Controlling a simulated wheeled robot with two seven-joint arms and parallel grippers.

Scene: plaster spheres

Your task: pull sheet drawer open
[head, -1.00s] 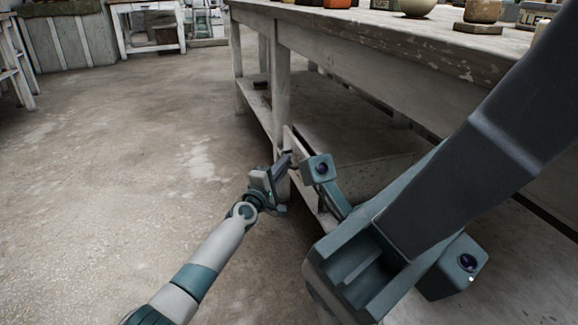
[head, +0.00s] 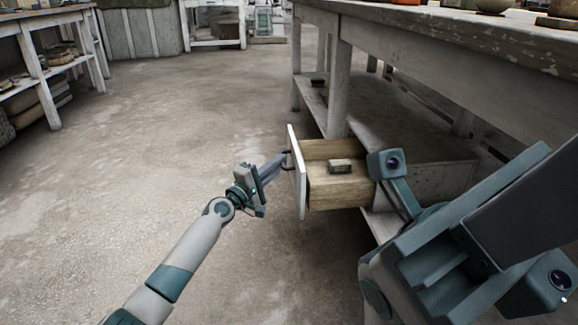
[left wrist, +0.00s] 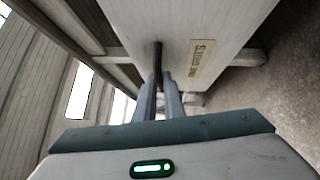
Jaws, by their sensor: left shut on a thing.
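The sheet drawer stands pulled out from under the long bench, with a whitish front panel (head: 297,178) and bare wooden insides. A small greenish-grey box (head: 340,166) lies in it. My left gripper (head: 279,164) is shut on the drawer's dark handle at the outer side of the front panel. In the left wrist view the fingers (left wrist: 158,95) meet the dark handle (left wrist: 157,55). A label (left wrist: 201,60) ending in "SHEETS" is on the drawer front (left wrist: 222,25) beside it.
The worn bench (head: 440,40) runs along the right, with a low shelf under it. My own grey-teal arm parts cover the lower right and hide some of the bench's lower part. The concrete floor (head: 190,130) is clear at left. Another shelved table (head: 45,50) stands at far left.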

